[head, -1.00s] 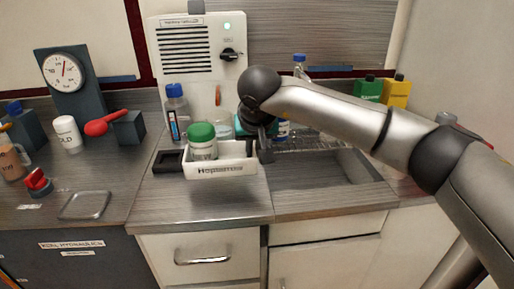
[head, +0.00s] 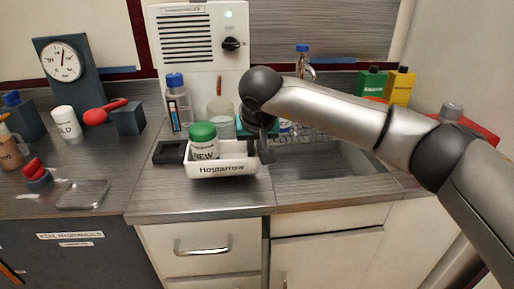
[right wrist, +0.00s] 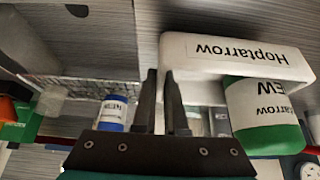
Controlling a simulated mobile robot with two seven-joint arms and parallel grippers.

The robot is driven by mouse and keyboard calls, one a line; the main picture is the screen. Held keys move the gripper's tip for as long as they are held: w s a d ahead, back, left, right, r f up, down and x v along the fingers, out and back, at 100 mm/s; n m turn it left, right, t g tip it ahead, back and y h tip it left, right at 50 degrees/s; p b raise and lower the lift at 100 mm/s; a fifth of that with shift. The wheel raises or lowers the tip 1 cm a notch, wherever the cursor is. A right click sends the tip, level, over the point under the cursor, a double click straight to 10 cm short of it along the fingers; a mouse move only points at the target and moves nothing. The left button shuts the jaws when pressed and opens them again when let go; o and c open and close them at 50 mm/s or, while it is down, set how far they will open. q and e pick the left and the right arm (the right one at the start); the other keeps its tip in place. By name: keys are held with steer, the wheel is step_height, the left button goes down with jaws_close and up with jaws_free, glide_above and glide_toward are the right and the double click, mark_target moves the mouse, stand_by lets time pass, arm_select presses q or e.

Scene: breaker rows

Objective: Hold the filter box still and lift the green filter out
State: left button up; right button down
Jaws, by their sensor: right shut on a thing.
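The filter box is a white open tray (head: 222,169) labelled "Hoptarrow" on the counter. The green filter, a white canister with a green lid (head: 202,131) and a "NEW" label, stands upright inside its left part. In the right wrist view the box (right wrist: 220,55) and the filter (right wrist: 262,115) appear upside down. My right gripper (head: 262,152) is at the box's right end. Its fingers (right wrist: 163,85) are close together, shut on the box's end wall; the contact is partly hidden. The filter is apart from these fingers. My left gripper is not in view.
A black tray (head: 168,152) lies just left of the box. A blue-capped bottle (head: 176,103) and a glass beaker (head: 220,118) stand behind. The sink (head: 325,165) is to the right. The counter left of the black tray has some free room.

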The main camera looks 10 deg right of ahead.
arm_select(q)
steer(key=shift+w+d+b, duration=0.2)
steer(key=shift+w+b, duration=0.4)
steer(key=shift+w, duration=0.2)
arm_select(e)
steer(key=shift+w+a+f, duration=0.1)
steer(key=shift+a+f, duration=0.05)
steer(key=shift+f, duration=1.05)
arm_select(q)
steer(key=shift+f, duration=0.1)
arm_select(e)
steer(key=shift+f, duration=0.15)
steer(key=shift+a, duration=0.1)
steer(key=shift+w+f, duration=0.15)
steer(key=shift+w, duration=0.15)
steer(key=shift+s, duration=0.25)
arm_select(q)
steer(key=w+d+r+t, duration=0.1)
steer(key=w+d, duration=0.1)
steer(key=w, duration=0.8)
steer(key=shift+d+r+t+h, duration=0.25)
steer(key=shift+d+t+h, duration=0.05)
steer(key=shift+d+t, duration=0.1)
arm_select(e)
steer(key=shift+w, duration=0.1)
